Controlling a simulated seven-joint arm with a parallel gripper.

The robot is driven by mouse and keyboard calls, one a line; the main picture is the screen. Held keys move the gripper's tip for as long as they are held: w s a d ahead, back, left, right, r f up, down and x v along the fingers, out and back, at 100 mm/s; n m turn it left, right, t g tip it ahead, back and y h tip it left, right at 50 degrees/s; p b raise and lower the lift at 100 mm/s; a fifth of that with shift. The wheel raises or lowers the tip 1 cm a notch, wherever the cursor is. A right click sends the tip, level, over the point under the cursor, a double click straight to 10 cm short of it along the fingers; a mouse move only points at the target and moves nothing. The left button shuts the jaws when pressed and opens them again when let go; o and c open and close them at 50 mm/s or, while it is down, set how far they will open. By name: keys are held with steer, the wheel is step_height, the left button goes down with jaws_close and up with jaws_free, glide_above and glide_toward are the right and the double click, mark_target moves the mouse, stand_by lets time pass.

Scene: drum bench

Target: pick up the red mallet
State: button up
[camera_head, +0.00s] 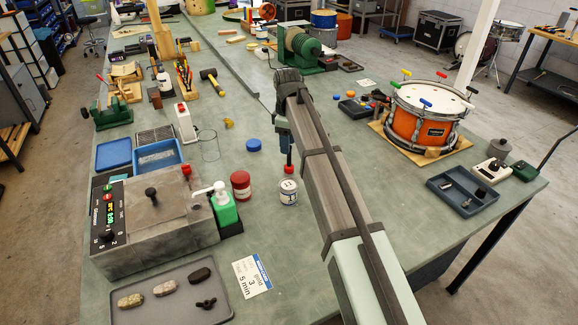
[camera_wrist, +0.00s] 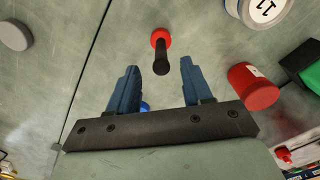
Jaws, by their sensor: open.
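The red mallet (camera_wrist: 159,37) has a round red head and a short black handle. In the wrist view the handle points toward me, its end in the gap between the fingertips, so it seems to stand head down. My gripper (camera_wrist: 159,70) is open, with a blue finger on either side of the handle and clear space on both sides. In the head view the mallet's red head (camera_head: 289,169) shows just behind a white tin. My arm and gripper hide part of the area above it.
The white tin (camera_head: 289,192) stands close in front of the mallet. A red jar (camera_head: 241,185) and green pump bottle (camera_head: 223,206) stand to its left, and a blue disc (camera_head: 253,145) lies behind. An orange drum (camera_head: 424,115) is farther right.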

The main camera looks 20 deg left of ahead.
mark_target(289, 165)
steer(key=shift+s+d+f, duration=0.1)
steer(key=shift+d+f, duration=0.05)
steer(key=shift+f, duration=1.55)
steer(key=shift+d+f, duration=0.1)
steer(key=shift+f, duration=1.6)
jaws_close()
